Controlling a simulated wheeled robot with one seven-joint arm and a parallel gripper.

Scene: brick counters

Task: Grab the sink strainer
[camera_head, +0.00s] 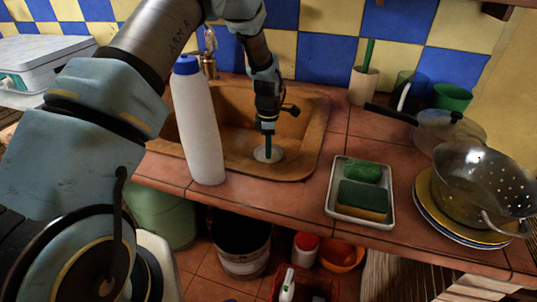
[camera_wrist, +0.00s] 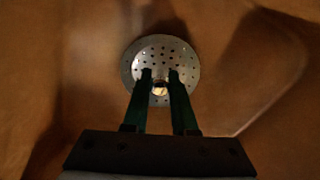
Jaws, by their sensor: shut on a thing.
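The sink strainer (camera_head: 269,155) is a round, pale metal disc with holes, low in the brown sink basin (camera_head: 312,131). In the wrist view the strainer (camera_wrist: 147,52) shows face-on, with a small knob (camera_wrist: 160,88) at its middle. My gripper (camera_head: 268,148) reaches straight down into the basin. In the wrist view its two green fingers (camera_wrist: 160,82) stand on either side of the knob and are shut on it. I cannot tell whether the strainer touches the basin floor.
A white bottle with a blue cap (camera_head: 200,125) stands on the counter left of the basin. A tray (camera_head: 333,206) with sponges lies to the right. A metal colander (camera_head: 480,185) sits on plates at the far right. A pan (camera_head: 450,130) is behind it. Tiled wall backs the counter.

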